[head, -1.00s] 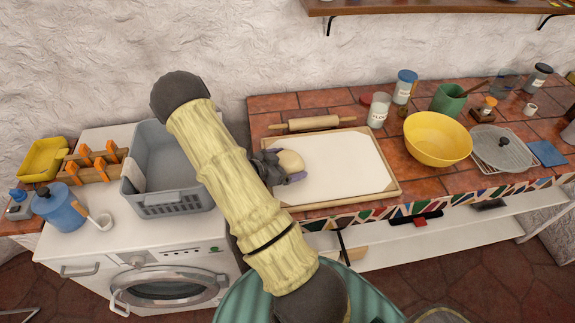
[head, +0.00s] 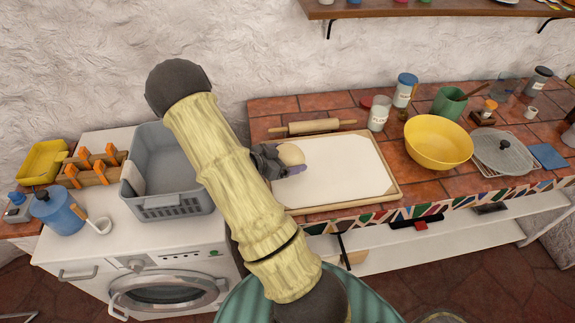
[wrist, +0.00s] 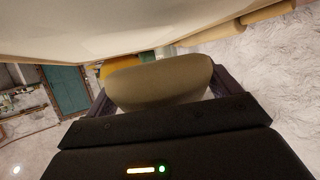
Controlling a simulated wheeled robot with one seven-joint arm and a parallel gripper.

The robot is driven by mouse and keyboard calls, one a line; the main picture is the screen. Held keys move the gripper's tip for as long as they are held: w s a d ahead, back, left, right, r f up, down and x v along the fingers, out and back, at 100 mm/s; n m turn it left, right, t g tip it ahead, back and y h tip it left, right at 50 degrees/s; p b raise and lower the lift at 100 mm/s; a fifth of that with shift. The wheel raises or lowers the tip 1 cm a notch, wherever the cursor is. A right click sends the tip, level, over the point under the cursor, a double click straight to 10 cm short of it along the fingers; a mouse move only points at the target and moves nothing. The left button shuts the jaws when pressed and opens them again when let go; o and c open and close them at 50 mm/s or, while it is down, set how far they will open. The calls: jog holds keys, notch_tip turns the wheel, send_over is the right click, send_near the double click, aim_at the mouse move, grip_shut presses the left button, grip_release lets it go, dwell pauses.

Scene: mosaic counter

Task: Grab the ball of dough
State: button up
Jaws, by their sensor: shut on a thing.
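The ball of dough (head: 290,154) is pale and rounded, and shows at the left part of the white board (head: 345,165). My gripper (head: 284,163) is shut on it, with a finger on either side. In the wrist view the dough (wrist: 160,82) fills the space between the two dark fingers of my gripper (wrist: 160,90). In that view the board's pale surface shows close beside the dough; I cannot tell whether they touch. My arm hides part of the gripper in the head view.
A rolling pin (head: 314,126) lies behind the board. A yellow bowl (head: 438,140), a flour jar (head: 378,113) and a green pot (head: 449,102) stand to the right. A grey basket (head: 168,170) stands left of my arm on the washing machine.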

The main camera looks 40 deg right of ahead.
aim_at(287, 151)
notch_tip(287, 151, up, 6)
jog(key=shift+f, duration=0.1)
dwell(0.8)
